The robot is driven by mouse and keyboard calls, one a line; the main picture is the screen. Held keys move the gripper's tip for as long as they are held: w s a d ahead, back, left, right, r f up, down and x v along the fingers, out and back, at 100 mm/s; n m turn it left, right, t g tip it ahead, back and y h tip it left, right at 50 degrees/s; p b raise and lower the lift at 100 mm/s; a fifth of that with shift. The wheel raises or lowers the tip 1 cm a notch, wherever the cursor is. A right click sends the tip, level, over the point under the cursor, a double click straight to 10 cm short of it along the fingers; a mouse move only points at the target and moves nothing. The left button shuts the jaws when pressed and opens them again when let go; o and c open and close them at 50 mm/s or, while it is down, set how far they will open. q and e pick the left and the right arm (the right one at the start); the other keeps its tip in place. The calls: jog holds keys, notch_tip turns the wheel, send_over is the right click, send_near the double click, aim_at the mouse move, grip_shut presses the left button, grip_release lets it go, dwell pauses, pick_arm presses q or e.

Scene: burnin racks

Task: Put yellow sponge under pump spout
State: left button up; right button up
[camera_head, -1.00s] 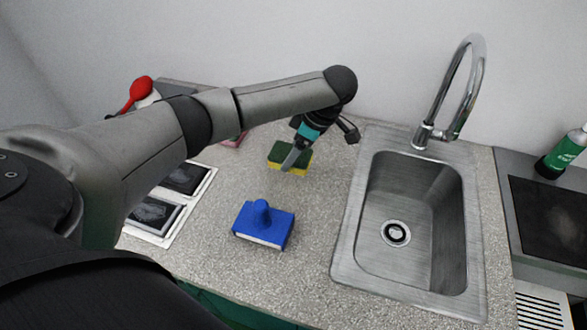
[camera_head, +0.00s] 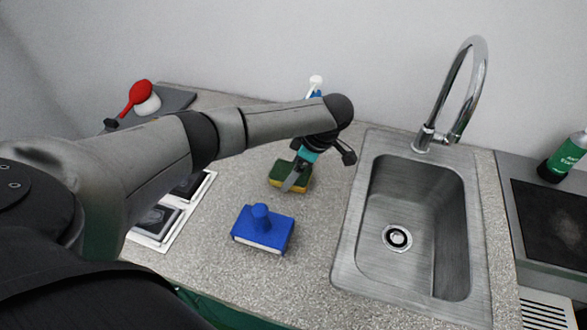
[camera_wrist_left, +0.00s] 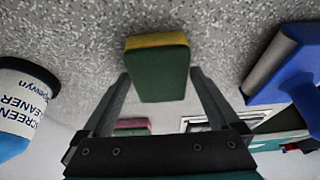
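The yellow sponge (camera_head: 276,181) has a green top layer and lies on the speckled counter. In the left wrist view the sponge (camera_wrist_left: 157,72) shows between my two spread fingertips. My left gripper (camera_head: 297,180) is open over the sponge, fingers pointing down (camera_wrist_left: 158,76). I cannot tell whether a finger touches it. A bottle with a white pump top (camera_head: 316,82) stands behind my arm, its body mostly hidden in the head view. In the left wrist view a white and blue screen cleaner bottle (camera_wrist_left: 18,105) stands at the left edge. My right gripper is not in view.
A blue block with a knob (camera_head: 263,228) sits in front of the sponge. The steel sink (camera_head: 410,225) and tap (camera_head: 463,95) are to the right. A red-handled object (camera_head: 134,97) and framed dark pads (camera_head: 157,220) are at left. Counter between block and sink is clear.

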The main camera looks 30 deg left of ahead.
pick_arm(q)
jog(key=p+v, duration=0.2)
jog(key=v, duration=1)
jog(key=shift+r, duration=0.15)
